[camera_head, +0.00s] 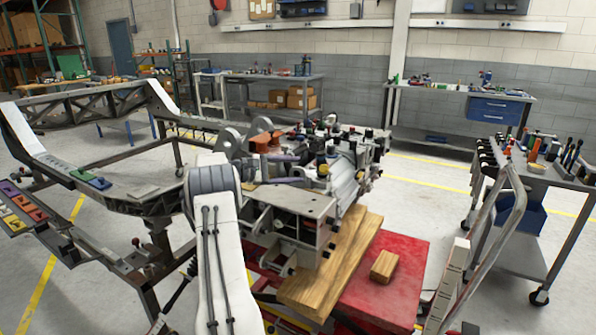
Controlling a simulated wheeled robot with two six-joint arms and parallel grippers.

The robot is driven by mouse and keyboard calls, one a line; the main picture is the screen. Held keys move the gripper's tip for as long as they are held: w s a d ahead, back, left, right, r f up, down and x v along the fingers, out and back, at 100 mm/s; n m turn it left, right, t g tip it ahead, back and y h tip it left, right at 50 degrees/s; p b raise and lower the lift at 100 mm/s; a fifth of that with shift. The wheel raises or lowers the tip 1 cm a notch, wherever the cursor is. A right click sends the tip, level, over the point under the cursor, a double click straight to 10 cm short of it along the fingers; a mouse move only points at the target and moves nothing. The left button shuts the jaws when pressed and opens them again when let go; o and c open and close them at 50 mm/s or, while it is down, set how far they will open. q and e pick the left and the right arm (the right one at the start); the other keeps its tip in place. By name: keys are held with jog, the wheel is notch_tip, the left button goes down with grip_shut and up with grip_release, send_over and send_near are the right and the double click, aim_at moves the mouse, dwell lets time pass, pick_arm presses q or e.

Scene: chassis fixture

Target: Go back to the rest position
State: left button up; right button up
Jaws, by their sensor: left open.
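My left arm comes up from the bottom as a white link with black cables and a ribbed grey joint. My left gripper (285,165) is open beyond that joint. It is small and partly lost against the engine assembly, so its fingertips are hard to make out, and I see nothing clearly held in it. The metal engine assembly (345,185) sits on a wooden board (350,250) over a red lift table (400,280). The black chassis frame (125,198) stands at the left. My right gripper is not in view.
A small wooden block (384,266) lies on the red table. A tool cart (560,180) with a curved handle stands at the right. Workbenches (470,93) line the back wall. Colored blocks (22,210) lie at the far left. Open floor (425,195) shows between the engine and cart.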

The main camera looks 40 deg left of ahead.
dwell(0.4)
